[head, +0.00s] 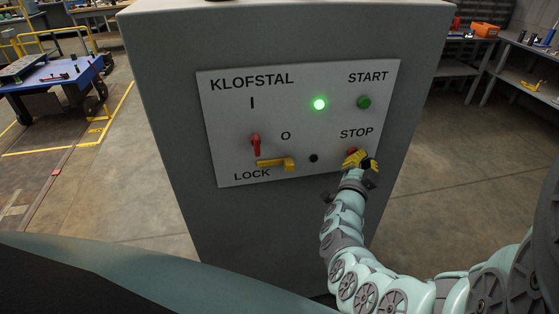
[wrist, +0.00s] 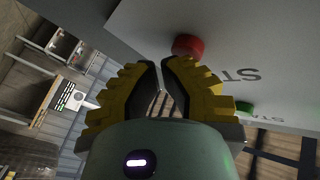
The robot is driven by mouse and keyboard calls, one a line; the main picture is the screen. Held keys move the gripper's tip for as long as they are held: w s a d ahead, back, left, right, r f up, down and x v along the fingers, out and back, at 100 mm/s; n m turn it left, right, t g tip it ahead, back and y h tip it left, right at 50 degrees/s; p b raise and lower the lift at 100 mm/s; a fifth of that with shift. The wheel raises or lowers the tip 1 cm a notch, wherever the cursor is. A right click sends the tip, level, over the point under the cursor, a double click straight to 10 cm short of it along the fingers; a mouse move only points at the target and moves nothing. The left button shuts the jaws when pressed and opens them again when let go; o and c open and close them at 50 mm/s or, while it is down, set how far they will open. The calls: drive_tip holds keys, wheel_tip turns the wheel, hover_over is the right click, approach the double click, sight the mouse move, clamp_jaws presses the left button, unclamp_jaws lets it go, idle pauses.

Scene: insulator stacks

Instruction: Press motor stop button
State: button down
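The red stop button (head: 352,151) sits under the word STOP at the lower right of the control panel (head: 230,120). In the head view my gripper (head: 359,159) partly covers it. The button also shows in the wrist view (wrist: 187,45), just beyond my fingertips and slightly to their right. My yellow fingers have their black tips close together with a narrow gap between them, and nothing is held. Whether the tips touch the button cannot be told. The green start button (head: 364,102) is above it, and a lit green lamp (head: 319,104) is to its left.
A red switch (head: 256,144) and a yellow lock lever (head: 276,164) are at the panel's lower left. The panel is on a grey cabinet (head: 175,100). A blue table (head: 50,75) stands at left and workbenches (head: 530,60) at right. The floor beside the cabinet is clear.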

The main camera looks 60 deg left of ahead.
idle(0.6)
drive_tip(key=shift+s+d+p, duration=0.3)
drive_tip(key=shift+s+d, duration=0.1)
drive_tip(key=shift+d, duration=0.25)
drive_tip(key=d, duration=0.1)
drive_tip(key=s+d, duration=0.1)
drive_tip(key=d, duration=0.1)
drive_tip(key=s+d+p, duration=0.1)
drive_tip(key=shift+d, duration=0.3)
drive_tip(key=shift+w+d, duration=0.1)
drive_tip(key=shift+w, duration=0.05)
idle(0.6)
